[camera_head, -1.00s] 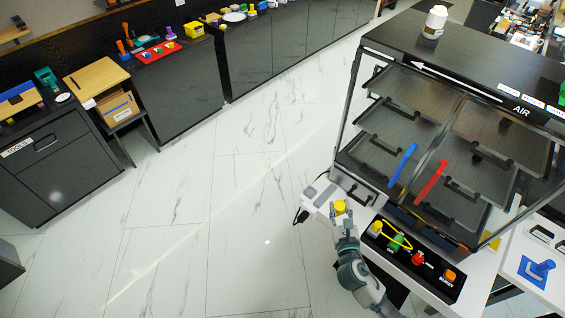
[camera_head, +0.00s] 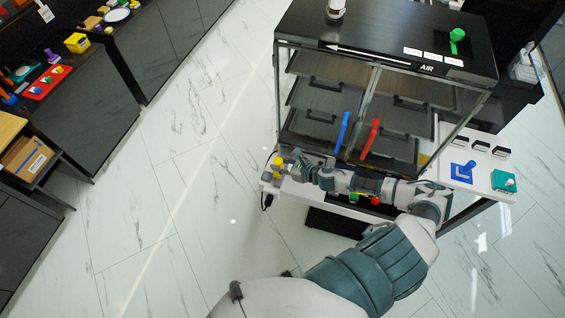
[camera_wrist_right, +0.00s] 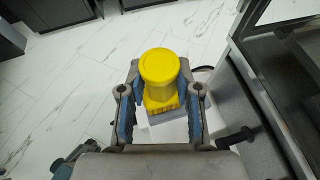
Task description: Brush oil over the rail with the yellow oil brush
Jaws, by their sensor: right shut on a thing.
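The yellow oil brush (camera_wrist_right: 160,72) stands between the fingers of my right gripper (camera_wrist_right: 160,98) in the wrist view, its round yellow top toward the camera. The gripper is shut on its yellow body. In the head view the brush (camera_head: 278,162) shows small at the left end of the white counter (camera_head: 268,182), with my right gripper (camera_head: 284,168) at it. A grey block shows under the brush in the wrist view. I cannot tell which part is the rail. My left gripper is not in view.
A black glass-fronted cabinet (camera_head: 400,48) with blue (camera_head: 343,130) and red (camera_head: 371,138) handles stands behind my right arm. The marble floor (camera_head: 150,220) at left is clear.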

